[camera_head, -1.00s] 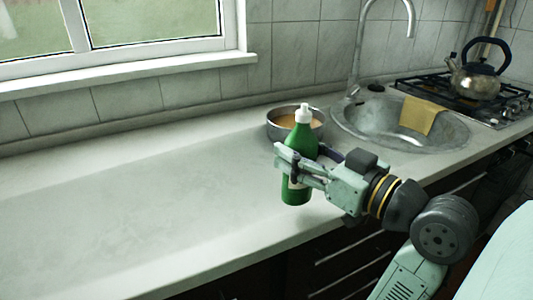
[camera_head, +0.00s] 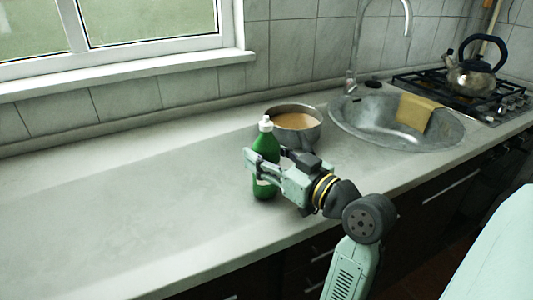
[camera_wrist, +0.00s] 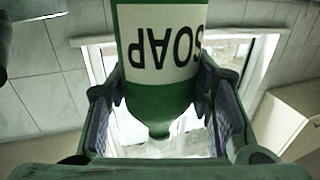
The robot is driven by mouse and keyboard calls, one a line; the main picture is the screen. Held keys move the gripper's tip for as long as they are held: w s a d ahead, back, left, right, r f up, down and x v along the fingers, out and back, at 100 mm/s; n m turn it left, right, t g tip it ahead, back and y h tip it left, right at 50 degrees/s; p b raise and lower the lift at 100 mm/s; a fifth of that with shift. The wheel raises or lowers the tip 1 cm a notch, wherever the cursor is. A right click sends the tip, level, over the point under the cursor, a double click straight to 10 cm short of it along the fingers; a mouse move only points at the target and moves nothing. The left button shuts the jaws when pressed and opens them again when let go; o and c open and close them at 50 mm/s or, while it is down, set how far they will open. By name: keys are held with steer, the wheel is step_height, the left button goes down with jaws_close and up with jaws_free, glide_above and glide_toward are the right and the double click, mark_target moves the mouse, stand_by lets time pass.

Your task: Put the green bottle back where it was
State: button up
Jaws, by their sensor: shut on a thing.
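The green bottle (camera_head: 266,148) has a white cap and stands upright in my gripper (camera_head: 262,170), left of and in front of the pot. My gripper is shut around the bottle's body from the right. I cannot tell whether its base touches the counter. In the wrist view the bottle (camera_wrist: 158,98) appears upside down between the two fingers, with a white label reading SOAP. My gripper (camera_wrist: 162,115) hides part of the bottle's body in the head view.
A metal pot (camera_head: 306,134) with brownish contents stands just behind the bottle. A round sink (camera_head: 365,135) with a yellow cloth (camera_head: 414,112) lies to the right. A kettle (camera_head: 473,77) stands on the stove. The counter (camera_head: 120,210) to the left is clear.

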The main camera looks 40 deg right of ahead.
steer(key=shift+f, duration=0.2)
steer(key=o, duration=1.4)
steer(key=shift+r, duration=0.1)
steer(key=shift+r, duration=0.25)
steer(key=s+b, duration=0.2)
steer(key=s, duration=1)
steer(key=shift+d+f+b, duration=0.2)
steer(key=shift+d+b, duration=0.1)
steer(key=shift+b, duration=0.1)
